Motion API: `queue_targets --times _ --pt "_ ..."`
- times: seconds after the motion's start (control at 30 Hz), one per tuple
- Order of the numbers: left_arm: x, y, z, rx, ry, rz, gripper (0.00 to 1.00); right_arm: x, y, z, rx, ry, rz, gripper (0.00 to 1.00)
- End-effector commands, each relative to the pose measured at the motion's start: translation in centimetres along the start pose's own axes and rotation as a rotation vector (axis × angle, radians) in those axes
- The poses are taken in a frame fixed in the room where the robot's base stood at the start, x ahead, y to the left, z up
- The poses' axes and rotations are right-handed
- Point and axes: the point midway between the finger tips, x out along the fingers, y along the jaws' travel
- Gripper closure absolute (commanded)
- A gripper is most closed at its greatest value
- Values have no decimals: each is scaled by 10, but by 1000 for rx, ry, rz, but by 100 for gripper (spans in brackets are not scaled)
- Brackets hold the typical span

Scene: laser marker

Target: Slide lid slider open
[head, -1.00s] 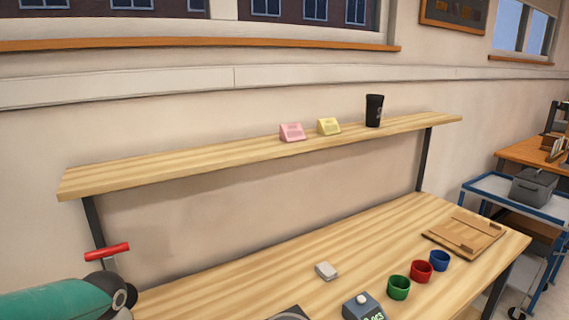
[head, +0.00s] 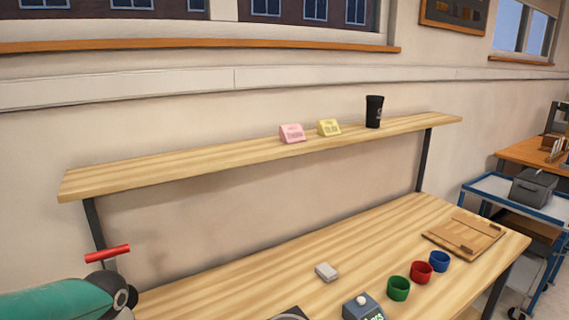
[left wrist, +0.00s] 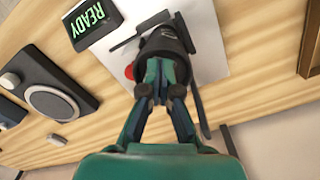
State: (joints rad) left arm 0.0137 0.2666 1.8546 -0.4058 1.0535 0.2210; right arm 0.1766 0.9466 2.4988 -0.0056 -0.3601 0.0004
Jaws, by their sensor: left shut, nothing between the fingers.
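In the left wrist view my left gripper (left wrist: 163,72) is shut and empty, its teal fingertips together in front of a dark rounded part (left wrist: 165,42). That part stands against a pale panel (left wrist: 213,45), and the fingers hide some of it. I cannot tell whether they touch it. A long thin dark bar (left wrist: 196,95) runs beside the fingers, and a small red part (left wrist: 129,72) shows to their left. A black display (left wrist: 91,22) reads READY. I cannot tell which part is the lid slider. In the head view only my left arm shows at the lower left; my right gripper is out of view.
On the workbench (head: 240,285) stand a green cup (head: 398,288), a red cup (head: 421,272), a blue cup (head: 440,261), a small white block (head: 326,272) and a wooden board (head: 464,236). A shelf (head: 200,165) runs above.

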Motion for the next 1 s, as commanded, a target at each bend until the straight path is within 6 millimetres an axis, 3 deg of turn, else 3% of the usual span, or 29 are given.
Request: queue_targets --times 1.0 --pt "-63 0 0 0 2 1 100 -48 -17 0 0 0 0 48"
